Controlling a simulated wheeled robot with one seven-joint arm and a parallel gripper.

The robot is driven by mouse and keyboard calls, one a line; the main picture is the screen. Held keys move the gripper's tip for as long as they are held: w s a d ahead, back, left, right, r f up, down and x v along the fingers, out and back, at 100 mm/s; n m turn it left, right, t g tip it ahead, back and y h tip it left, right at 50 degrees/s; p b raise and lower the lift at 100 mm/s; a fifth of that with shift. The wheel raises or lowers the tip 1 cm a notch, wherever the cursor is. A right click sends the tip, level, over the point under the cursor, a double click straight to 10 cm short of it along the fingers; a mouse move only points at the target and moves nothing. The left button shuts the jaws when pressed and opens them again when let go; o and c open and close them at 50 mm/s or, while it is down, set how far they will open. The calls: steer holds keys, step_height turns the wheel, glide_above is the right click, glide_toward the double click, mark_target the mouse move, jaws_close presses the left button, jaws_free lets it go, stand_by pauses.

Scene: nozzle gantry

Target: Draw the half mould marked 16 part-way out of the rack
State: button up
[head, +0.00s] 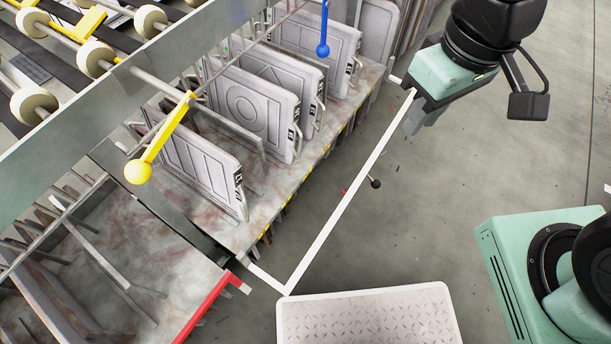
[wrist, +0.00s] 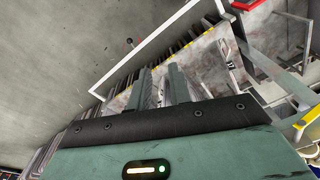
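Several grey half moulds stand upright on edge in the rack (head: 262,205), each with a small black label on its front edge. The nearest is a plate with straight grooves (head: 200,160). Behind it stand a plate with a round ring (head: 245,110) and another grooved plate (head: 272,75). The label numbers are too small to read, so I cannot tell which mould is marked 16. My gripper (head: 415,112) hangs over the floor, right of the rack and apart from the moulds. In the wrist view its two fingers (wrist: 160,88) are spread with nothing between them.
A white rail (head: 350,187) runs along the floor side of the rack. A yellow-knobbed lever (head: 160,140) and a blue-knobbed lever (head: 323,30) stick out over the moulds. A patterned step plate (head: 365,318) lies at the front. The grey floor right of the rail is open.

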steer(key=w+d+f+m+t+b, duration=0.1)
steer(key=w+d+f+b, duration=0.35)
steer(key=f+b, duration=0.75)
steer(key=w+d+f+m+t+b, duration=0.1)
steer(key=w+d+f+t+b, duration=0.3)
steer(key=f+b, duration=0.75)
steer(key=w+d+f+m+g+b, duration=0.15)
steer(key=w+f+b, duration=0.6)
steer(key=f, duration=0.75)
steer(key=w+a+f+n+t+y+b, duration=0.25)
steer(key=w+a+f+t, duration=0.2)
steer(key=w+a, duration=0.3)
steer(key=a+n+y, duration=0.1)
steer(key=a+y, duration=0.2)
steer(key=a, duration=0.2)
steer(key=s+a+n+t+y, duration=0.1)
steer(key=a+y, duration=0.3)
steer(key=a, duration=0.1)
steer(key=s+a+n+t+y, duration=0.1)
steer(key=a+y, duration=0.2)
steer(key=a, duration=0.3)
steer(key=shift+s+a+r+n+p, duration=0.1)
steer(key=shift+s+r+n+p, duration=0.1)
steer(key=shift+n+p, duration=0.15)
steer(key=shift+s+a+r+y, duration=0.15)
steer(key=shift+a+y, duration=0.15)
steer(key=shift+y, duration=0.15)
